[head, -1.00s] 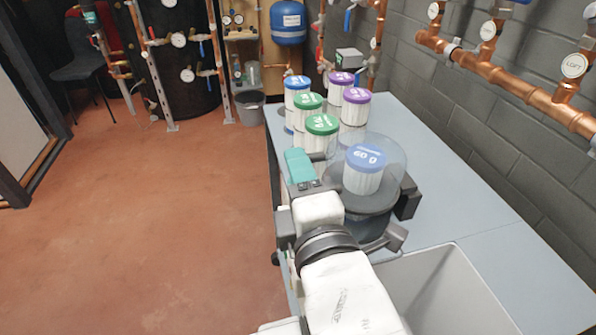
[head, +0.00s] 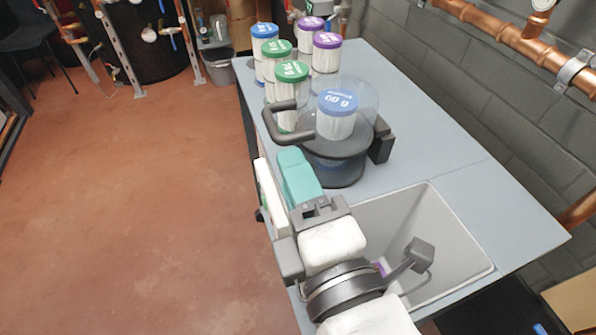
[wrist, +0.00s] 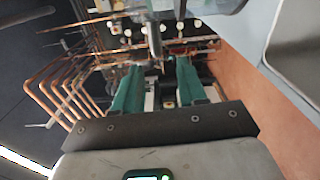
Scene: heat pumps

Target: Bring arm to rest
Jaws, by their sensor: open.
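My gripper (head: 297,172) is in front of the round dark device, over the near left edge of the grey table (head: 440,130). In the wrist view its two teal fingers (wrist: 157,78) are apart with nothing between them, so it is open and empty. My white arm reaches up from the bottom of the head view. The device (head: 335,172) has a clear cover, a black handle on its left and a white filter cartridge with a blue lid (head: 337,103) inside. The gripper seems apart from the handle (head: 275,127), though the exact gap is hard to tell.
Several cartridges with blue, green and purple lids (head: 292,72) stand behind the device. A grey sink basin (head: 440,230) is sunk into the table to the right of my arm. Copper pipes (head: 500,40) run along the right wall. The red floor (head: 130,200) at left is clear.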

